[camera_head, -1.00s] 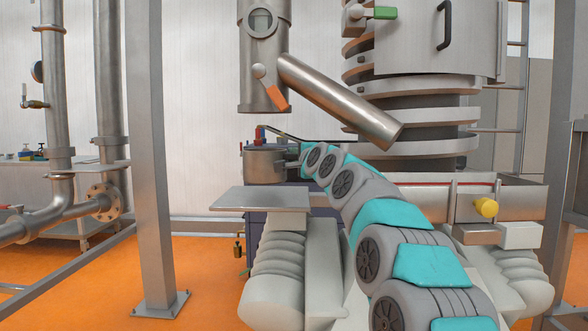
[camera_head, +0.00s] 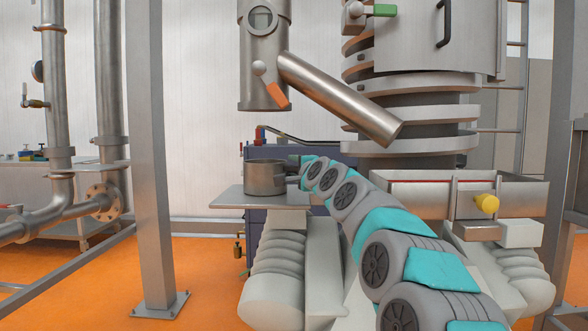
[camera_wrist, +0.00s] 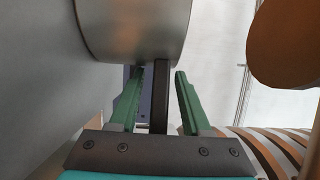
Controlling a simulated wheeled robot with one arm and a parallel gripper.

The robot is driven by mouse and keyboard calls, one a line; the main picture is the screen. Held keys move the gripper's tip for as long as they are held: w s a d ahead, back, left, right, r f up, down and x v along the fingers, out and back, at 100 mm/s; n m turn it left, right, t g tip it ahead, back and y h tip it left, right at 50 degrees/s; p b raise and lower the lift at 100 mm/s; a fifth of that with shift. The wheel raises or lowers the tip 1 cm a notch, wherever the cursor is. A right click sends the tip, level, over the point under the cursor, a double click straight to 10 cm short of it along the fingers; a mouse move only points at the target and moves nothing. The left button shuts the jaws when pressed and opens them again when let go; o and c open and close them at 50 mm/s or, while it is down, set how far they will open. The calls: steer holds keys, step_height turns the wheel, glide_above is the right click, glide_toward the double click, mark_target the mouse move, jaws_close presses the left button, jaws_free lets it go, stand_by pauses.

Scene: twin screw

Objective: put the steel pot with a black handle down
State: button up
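The steel pot (camera_head: 264,180) stands upright on a flat metal plate (camera_head: 228,199), in the head view left of my arm's end. In the wrist view the pot's rounded steel wall (camera_wrist: 135,28) fills the top middle. Its black handle (camera_wrist: 160,98) runs down between the two green fingers of my gripper (camera_wrist: 157,95). The fingers are apart, with a narrow gap on each side of the handle, so my gripper is open around it. In the head view, my gripper is small and partly hidden by my arm.
A slanted steel pipe (camera_head: 338,97) hangs above and right of the pot. A steel trough (camera_head: 412,198) with a yellow knob (camera_head: 486,204) is to the right. A dark blue cabinet (camera_head: 315,152) stands behind the plate. A steel post (camera_head: 150,160) is to the left.

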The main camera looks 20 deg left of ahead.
steer(key=shift+r, duration=0.15)
steer(key=shift+s+d, duration=0.15)
steer(key=shift+s, duration=0.1)
steer(key=b+v, duration=0.1)
steer(key=v, duration=1)
steer(key=shift+s, duration=0.2)
steer(key=shift+d, duration=0.1)
